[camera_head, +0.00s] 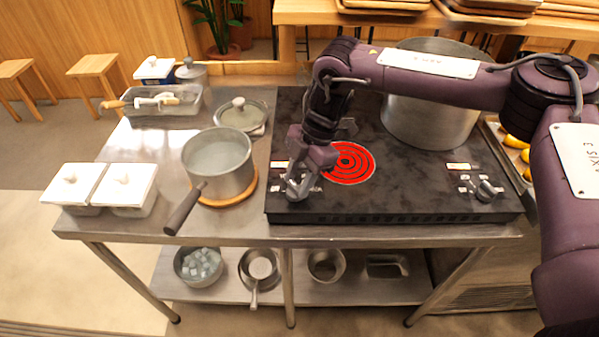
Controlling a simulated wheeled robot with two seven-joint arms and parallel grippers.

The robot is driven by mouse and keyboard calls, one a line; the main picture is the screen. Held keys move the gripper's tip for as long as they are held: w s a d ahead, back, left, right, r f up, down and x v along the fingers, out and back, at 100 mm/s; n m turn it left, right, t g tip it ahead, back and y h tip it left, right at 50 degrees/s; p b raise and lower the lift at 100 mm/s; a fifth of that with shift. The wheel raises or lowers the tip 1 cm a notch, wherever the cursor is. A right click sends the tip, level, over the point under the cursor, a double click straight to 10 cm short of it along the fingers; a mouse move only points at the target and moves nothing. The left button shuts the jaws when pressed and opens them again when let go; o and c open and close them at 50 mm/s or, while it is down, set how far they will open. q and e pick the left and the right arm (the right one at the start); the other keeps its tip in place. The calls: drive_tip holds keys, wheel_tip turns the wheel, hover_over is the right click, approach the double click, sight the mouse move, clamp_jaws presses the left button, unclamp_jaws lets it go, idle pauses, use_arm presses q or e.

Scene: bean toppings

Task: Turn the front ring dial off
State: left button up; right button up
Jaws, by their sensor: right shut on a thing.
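The black cooktop (415,185) lies on the right half of the metal table. Its ring (352,163) glows red, partly covered by my right gripper. My right gripper (298,190) points down at the cooktop's front left corner, left of the ring. It is shut on the left dial, which the fingers mostly hide. Another dial (487,191) stands at the cooktop's front right, clear of the arm. My left gripper is out of view.
A large steel pot (430,122) stands on the cooktop's back right, behind my right arm. A saucepan (217,160) sits left of the cooktop, its handle toward the front edge. White-lidded containers (125,184) stand farther left.

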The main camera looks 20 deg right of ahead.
drive_tip(key=n, duration=0.1)
drive_tip(key=n+g+p, duration=0.1)
drive_tip(key=n, duration=0.1)
drive_tip(key=shift+w+a+r+n+h+p, duration=0.15)
drive_tip(key=shift+n+h+p, duration=0.15)
drive_tip(key=shift+w+n+g+h+p, duration=0.1)
drive_tip(key=shift+n+g+h+p, duration=0.35)
drive_tip(key=shift+n, duration=0.95)
drive_tip(key=o, duration=1)
drive_tip(key=v, duration=0.7)
drive_tip(key=shift+w+r, duration=0.15)
drive_tip(key=shift+r, duration=0.1)
